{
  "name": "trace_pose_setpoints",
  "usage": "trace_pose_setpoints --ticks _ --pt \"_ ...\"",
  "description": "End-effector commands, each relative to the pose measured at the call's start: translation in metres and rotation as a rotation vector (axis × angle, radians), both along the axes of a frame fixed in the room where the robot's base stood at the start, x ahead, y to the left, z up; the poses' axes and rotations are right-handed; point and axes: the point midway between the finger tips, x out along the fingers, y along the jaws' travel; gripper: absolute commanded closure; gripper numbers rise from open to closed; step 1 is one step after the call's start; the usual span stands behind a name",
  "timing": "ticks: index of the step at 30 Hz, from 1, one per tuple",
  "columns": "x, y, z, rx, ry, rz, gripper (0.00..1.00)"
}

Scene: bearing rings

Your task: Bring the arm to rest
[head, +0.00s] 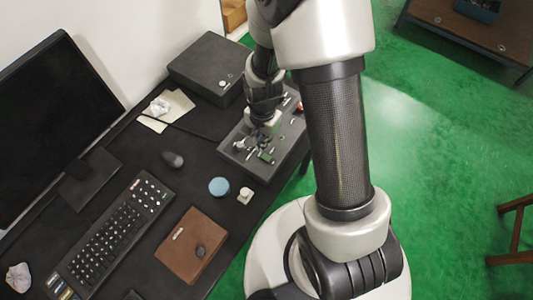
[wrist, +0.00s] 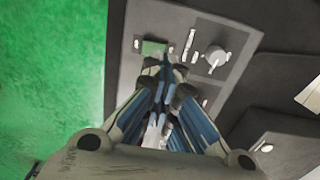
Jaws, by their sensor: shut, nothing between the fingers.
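My gripper (head: 262,132) is at the end of my arm, low over a grey board (head: 284,151) on the dark desk. In the wrist view my gripper (wrist: 165,68) has its fingers together with nothing held between them. The fingertips are close to a small green block (wrist: 154,48) on the board (wrist: 141,22); I cannot tell whether they touch it. A round whitish part (wrist: 214,57) and thin metal pieces lie to the right in that view. My fingers hide part of the board.
A dark box (head: 207,66) stands behind the board. The desk also holds a mouse (head: 173,159), a blue disc (head: 219,186), a small pale part (head: 245,195), a brown notebook (head: 190,245), a keyboard (head: 115,230) and a monitor (head: 55,115).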

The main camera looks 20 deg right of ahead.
Motion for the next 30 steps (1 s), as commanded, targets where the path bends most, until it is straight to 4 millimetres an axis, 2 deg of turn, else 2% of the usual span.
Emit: trace_pose_setpoints --ticks 17,20,23,25,30 --pt "0.001 0.000 0.004 0.000 -0.005 0.008 1.00" --pt "0.003 0.000 0.024 -0.001 -0.026 0.046 1.00" --pt "0.003 0.000 0.062 -0.005 -0.065 0.123 1.00" --pt "0.000 0.000 0.093 -0.010 -0.099 0.193 1.00" --pt "-0.021 -0.001 0.164 -0.034 -0.173 0.374 1.00"
